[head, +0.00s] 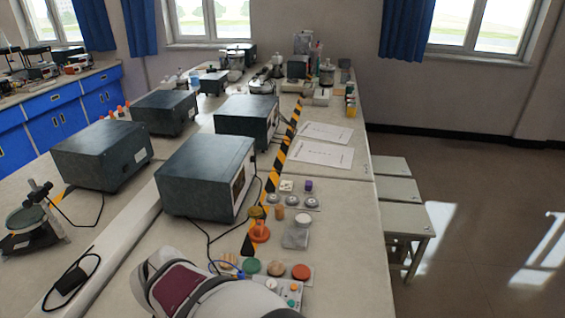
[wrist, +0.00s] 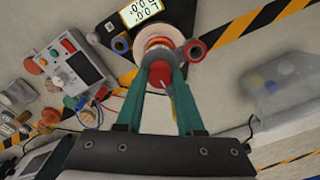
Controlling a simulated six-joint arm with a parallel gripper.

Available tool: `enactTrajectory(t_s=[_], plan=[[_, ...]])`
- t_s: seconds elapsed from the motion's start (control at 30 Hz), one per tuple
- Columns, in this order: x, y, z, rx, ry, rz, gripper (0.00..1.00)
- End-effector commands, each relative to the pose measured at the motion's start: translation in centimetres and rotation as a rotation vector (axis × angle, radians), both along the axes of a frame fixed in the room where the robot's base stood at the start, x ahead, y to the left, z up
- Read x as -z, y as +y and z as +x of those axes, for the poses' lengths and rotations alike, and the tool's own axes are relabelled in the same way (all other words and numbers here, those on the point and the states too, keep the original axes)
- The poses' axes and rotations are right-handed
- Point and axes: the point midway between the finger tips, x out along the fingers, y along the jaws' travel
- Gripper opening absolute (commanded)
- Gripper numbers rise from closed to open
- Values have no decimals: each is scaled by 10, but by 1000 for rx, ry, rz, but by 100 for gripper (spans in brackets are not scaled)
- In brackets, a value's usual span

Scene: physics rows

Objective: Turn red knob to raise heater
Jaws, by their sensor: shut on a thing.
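In the wrist view the red knob (wrist: 160,76) sits between the two green fingers of my gripper (wrist: 164,66), and they are shut on it. A pale round part with orange rings (wrist: 157,33) shows just beyond the fingertips. Beside it is a dark unit with a yellow digital display (wrist: 143,11). Which part is the heater I cannot tell. In the head view my white arm covers the bottom middle, and my fingers and the held knob are hidden.
A grey box with coloured buttons (wrist: 69,66) lies left in the wrist view, near cables. A red ring-shaped part (wrist: 195,50) is close right of the fingers. In the head view, dark instrument boxes (head: 207,172) stand on the bench, and stools (head: 404,220) are at right.

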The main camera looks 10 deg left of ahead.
Motion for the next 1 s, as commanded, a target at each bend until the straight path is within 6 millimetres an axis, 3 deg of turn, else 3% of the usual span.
enactTrajectory(t_s=[0.23, 0.27, 0.43, 0.77, 0.87, 1.0], plan=[[-1, 0, 0, -1, -2, 2, 0], [-1, 0, 0, 0, -2, 2, 38], [0, 0, 0, 0, -1, 2, 67], [-5, 1, 0, 1, -1, 2, 67], [-23, 1, 1, 1, -4, 4, 67], [-67, 1, 1, 1, -7, 6, 67]])
